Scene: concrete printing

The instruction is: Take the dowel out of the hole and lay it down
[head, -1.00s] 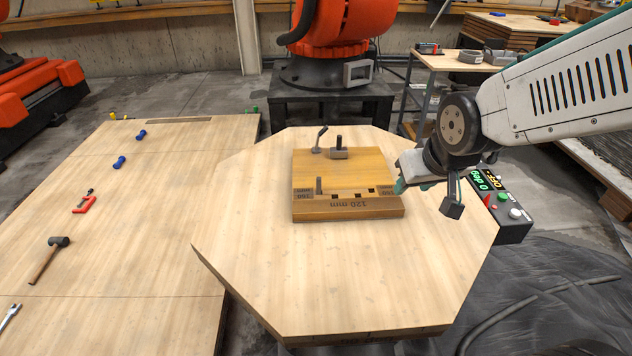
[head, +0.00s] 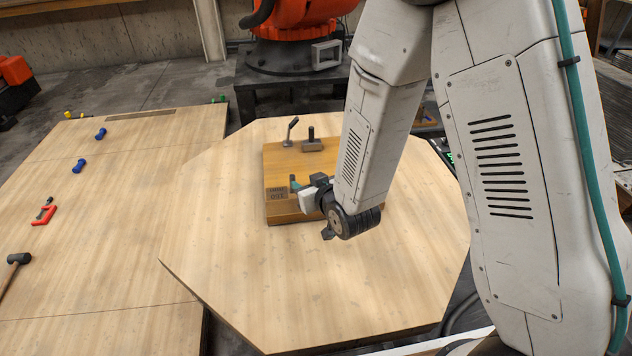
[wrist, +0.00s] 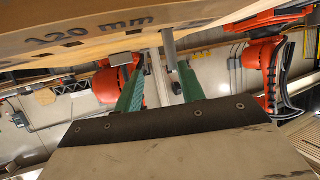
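The block's front bears "120 mm", which shows in the wrist view (wrist: 90,30). The hole itself and the other holes are hidden by my gripper and arm.
The octagonal table (head: 235,270) is clear around the block. A side table (head: 110,250) at left holds tools.

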